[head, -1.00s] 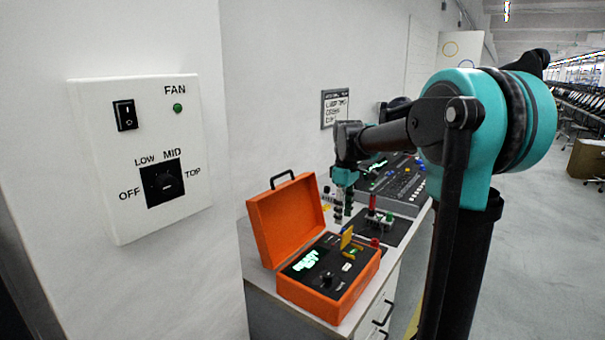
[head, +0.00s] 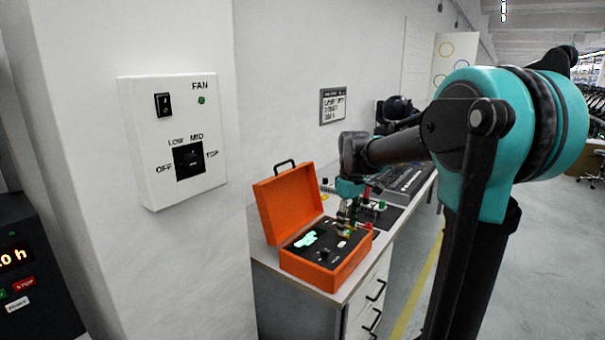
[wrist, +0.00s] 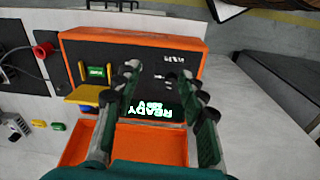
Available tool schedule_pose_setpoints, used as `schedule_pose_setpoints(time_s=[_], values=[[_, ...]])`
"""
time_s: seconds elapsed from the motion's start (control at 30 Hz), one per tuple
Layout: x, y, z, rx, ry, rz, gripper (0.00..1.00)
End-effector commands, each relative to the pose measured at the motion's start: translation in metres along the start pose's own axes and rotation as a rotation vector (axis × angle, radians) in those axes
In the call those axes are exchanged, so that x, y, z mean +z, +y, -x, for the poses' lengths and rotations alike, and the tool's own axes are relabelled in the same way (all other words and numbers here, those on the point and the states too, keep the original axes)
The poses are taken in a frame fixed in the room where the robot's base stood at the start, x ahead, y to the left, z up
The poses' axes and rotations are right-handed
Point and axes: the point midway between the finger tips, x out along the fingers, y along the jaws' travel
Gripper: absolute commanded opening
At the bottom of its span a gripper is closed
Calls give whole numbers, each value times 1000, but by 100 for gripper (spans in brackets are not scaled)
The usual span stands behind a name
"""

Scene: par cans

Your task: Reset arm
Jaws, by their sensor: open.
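My arm reaches from the right side of the head view toward the bench. My gripper (head: 346,222) points down over the rear right part of an open orange case (head: 318,277). In the wrist view my gripper (wrist: 157,75) is open, with its two green-padded fingers apart and nothing between them. The case's dark panel (wrist: 130,62) lies below the fingers, with a lit green "READY" display (wrist: 152,111) between them. A yellow part (wrist: 88,94) sits on the panel beside the left finger. Whether the fingers touch the panel cannot be told.
The case's raised orange lid (head: 287,208) stands at its left. A white bench (head: 270,262) carries the case and a mixer-like console (head: 408,180). A wall box with a FAN switch (head: 180,140) is at left. Open floor lies right.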

Motion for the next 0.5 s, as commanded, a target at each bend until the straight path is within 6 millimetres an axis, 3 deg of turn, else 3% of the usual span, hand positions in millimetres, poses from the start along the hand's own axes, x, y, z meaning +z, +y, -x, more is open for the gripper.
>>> schedule_pose_setpoints(time_s=[0.27,0.37,0.5], values=[[42,-21,-34,42,55,-178,41],[64,-34,-52,62,86,-271,41],[107,-62,-88,95,152,-452,41]])
